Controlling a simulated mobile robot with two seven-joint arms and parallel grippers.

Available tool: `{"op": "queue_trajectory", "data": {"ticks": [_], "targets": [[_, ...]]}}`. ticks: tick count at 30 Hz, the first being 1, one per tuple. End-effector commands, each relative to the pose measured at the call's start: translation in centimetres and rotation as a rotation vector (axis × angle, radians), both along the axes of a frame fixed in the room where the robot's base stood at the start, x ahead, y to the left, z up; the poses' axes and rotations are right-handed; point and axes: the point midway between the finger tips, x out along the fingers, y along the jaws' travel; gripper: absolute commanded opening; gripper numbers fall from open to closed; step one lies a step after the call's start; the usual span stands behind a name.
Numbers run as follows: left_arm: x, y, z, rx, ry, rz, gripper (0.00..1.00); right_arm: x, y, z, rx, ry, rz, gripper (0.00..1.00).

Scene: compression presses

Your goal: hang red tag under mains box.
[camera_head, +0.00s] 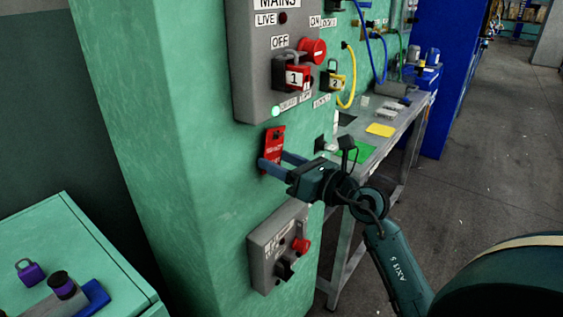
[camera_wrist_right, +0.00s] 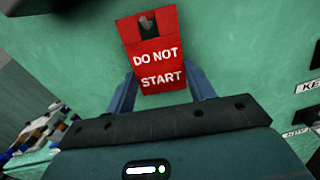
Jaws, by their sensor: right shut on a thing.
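The red tag (camera_head: 273,146) is at the green column's face, just below the grey mains box (camera_head: 262,70). In the right wrist view the tag (camera_wrist_right: 157,60) reads "DO NOT START" and has a hole at its top with a dark thing showing in it. My right gripper (camera_head: 272,163) is shut on the tag's lower part, one finger at each side. Whether the tag touches the column or hangs on anything cannot be told. The mains box has a red padlock (camera_head: 298,77) marked 1 on it. My left gripper is not in view.
A smaller grey switch box (camera_head: 279,250) with a red knob is below the gripper. A workbench (camera_head: 398,118) stands behind at right. A green cabinet (camera_head: 75,240) with a purple padlock (camera_head: 30,271) is at lower left.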

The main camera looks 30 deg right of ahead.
Motion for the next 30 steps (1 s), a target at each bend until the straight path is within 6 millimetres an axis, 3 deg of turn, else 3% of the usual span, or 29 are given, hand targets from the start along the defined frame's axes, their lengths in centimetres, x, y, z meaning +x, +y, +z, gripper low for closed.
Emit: {"op": "queue_trajectory", "data": {"ticks": [4,5,14,23,30], "targets": [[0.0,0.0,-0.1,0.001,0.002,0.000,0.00,0.0,0.0,0.0,0.000,0.000,0.000,0.41],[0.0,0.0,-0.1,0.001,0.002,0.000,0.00,0.0,0.0,0.0,0.000,0.000,0.000,0.55],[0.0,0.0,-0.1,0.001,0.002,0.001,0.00,0.0,0.0,0.0,0.000,0.000,0.000,0.79],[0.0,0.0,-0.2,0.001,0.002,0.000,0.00,-0.4,-0.2,-0.1,0.000,0.001,-0.001,0.79],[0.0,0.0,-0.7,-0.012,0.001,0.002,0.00,-4.1,-1.7,-0.6,-0.004,0.004,-0.002,0.79]]}}
